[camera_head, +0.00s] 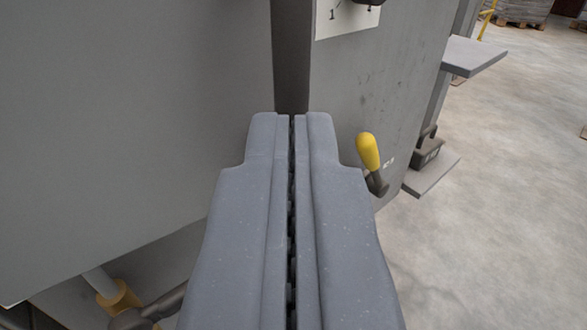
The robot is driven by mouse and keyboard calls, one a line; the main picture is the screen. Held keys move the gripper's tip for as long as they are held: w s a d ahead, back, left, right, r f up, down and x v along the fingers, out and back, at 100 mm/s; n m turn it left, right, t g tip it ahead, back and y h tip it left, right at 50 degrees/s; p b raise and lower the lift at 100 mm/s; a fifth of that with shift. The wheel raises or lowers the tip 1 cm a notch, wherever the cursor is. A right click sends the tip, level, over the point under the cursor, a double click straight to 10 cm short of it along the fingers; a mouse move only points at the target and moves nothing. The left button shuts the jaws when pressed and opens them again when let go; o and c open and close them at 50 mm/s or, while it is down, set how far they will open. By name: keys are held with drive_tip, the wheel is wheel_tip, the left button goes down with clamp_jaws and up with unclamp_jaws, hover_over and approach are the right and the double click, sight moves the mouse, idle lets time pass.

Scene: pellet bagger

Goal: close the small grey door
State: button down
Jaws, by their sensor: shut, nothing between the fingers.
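My gripper (291,116) is shut and empty, pointing forward in the middle of the view. Its tips overlap the lower end of a dark grey vertical strip (291,55) in the picture; I cannot tell whether they touch it. A large plain grey panel (130,120) fills the left side, its lower edge rising toward the middle. A second grey face (395,80) lies right of the strip. I cannot tell for certain which of these is the small grey door, and no latch shows on the left panel. The gripper hides what lies below the strip.
A yellow-knobbed lever (368,152) sticks out just right of my gripper. A white plate (345,17) marked 1 is above it. Grey ledges (474,57) jut out farther right. A yellow-collared rod (118,297) is at lower left. Concrete floor (500,200) at right is open.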

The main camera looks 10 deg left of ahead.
sight(284, 93)
drive_tip(key=shift+x, duration=1)
drive_tip(key=shift+w+a+r+p, duration=0.15)
drive_tip(key=shift+w+a+p, duration=0.2)
drive_tip(key=shift+w+p, duration=0.65)
drive_tip(key=shift+s+r, duration=0.1)
drive_tip(key=shift+s, duration=0.05)
drive_tip(key=shift+a, duration=0.1)
drive_tip(key=shift+s, duration=0.2)
drive_tip(key=d+p+v, duration=0.1)
drive_tip(key=p+v, duration=0.1)
drive_tip(key=v, duration=1.1)
drive_tip(key=shift+d+f, duration=0.25)
drive_tip(key=shift+d, duration=0.25)
